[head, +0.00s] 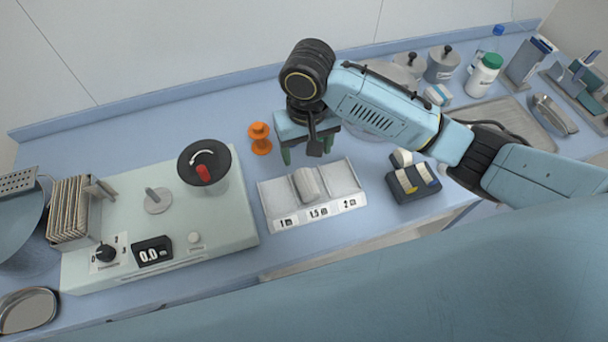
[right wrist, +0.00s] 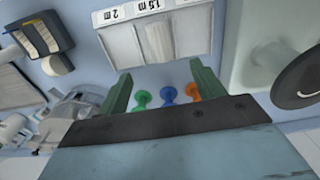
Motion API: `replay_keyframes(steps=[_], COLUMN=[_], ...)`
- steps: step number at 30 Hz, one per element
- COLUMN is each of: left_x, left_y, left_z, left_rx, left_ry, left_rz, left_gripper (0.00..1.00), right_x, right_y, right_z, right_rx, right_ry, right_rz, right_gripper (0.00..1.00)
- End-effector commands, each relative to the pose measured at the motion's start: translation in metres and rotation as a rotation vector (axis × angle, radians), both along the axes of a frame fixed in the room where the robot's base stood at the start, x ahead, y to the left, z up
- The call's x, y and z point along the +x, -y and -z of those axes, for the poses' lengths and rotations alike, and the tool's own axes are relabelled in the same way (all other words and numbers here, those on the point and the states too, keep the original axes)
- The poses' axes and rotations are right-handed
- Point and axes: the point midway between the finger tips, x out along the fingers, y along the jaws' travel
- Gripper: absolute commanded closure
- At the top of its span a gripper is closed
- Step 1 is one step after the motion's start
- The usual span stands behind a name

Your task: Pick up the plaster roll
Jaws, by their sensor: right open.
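A short white roll (head: 308,184), which looks like the plaster roll, lies in the middle compartment of a pale tray (head: 348,205) labelled 1 m, 1.5 m and 2 m. It also shows in the right wrist view (right wrist: 155,43), at the top. My right gripper (head: 308,150) is open and empty, on the far side of the tray and pointing down. In the right wrist view its green fingers (right wrist: 160,76) stand apart, with the roll beyond their tips, not between them. My left gripper is not in view.
An orange spool (head: 260,139) stands left of my right gripper; green (right wrist: 141,99) and blue (right wrist: 167,95) ones show in the wrist view. A pale machine with a dark dial (head: 220,160) stands left of the tray, a dark box (head: 416,190) right of it.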

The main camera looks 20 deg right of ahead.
Motion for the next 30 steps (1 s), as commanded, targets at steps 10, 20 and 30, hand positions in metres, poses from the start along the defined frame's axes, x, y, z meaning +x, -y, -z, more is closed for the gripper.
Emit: replay_keyframes(steps=[10,20,30], left_x=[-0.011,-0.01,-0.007], left_y=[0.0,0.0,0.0], left_z=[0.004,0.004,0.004], left_rx=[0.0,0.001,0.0], left_ry=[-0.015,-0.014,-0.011], left_rz=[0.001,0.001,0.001], left_gripper=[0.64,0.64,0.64], right_x=[-0.001,-0.004,-0.007], right_y=[0.001,0.001,0.0], right_z=[0.063,0.092,0.129], right_rx=[-0.003,-0.003,-0.001], right_ry=[-0.003,-0.002,0.001], right_rz=[0.001,0.001,-0.001], right_gripper=[0.32,0.32,0.32])
